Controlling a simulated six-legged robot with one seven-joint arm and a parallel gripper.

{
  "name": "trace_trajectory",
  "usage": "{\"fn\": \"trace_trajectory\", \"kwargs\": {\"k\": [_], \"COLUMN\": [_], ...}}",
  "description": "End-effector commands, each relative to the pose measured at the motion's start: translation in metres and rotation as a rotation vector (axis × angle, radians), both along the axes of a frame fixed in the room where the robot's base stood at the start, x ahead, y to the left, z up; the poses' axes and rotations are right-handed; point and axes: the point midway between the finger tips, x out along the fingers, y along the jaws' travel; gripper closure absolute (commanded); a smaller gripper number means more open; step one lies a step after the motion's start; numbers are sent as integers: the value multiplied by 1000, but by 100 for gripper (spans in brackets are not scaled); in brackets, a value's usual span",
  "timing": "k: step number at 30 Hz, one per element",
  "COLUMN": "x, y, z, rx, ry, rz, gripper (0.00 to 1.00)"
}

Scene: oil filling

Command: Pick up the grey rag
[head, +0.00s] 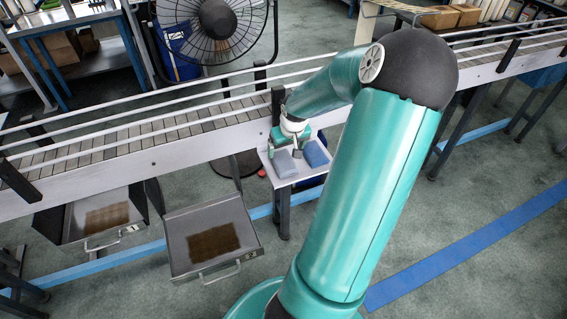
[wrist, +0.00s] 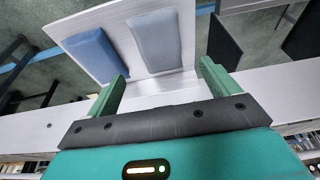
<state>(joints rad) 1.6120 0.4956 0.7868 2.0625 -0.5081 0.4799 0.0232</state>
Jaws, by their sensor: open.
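The grey rag (head: 285,164) lies flat on the left part of a small white shelf (head: 300,176) beside the conveyor in the head view. In the wrist view the grey rag (wrist: 157,42) is a folded pale grey-blue rectangle. A blue rag (head: 316,154) lies beside it, apart from it; the wrist view also shows this blue rag (wrist: 97,54). My gripper (head: 291,147) is at the shelf, close to the grey rag. In the wrist view my gripper (wrist: 164,75) is open and empty, its green fingers spread with the grey rag ahead between them.
The conveyor (head: 140,155) with its rails runs behind and beside the shelf. Two open metal drawers, one (head: 212,240) nearer and one (head: 103,220) further left, each hold a brown mesh. A large fan (head: 212,30) stands behind the conveyor. The floor at the right is clear.

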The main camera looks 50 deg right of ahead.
Motion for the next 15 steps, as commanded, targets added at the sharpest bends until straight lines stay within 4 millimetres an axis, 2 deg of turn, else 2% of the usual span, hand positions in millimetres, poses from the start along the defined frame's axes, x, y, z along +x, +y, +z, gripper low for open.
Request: {"fn": "trace_trajectory", "kwargs": {"k": [3,11,15], "x": [6,10,14], "y": [-3,-5,-6], "z": [-18,-39,-61], "rx": [2,1,2], "ry": [-1,0,1], "rz": [1,0,2], "gripper": [13,13,13]}}
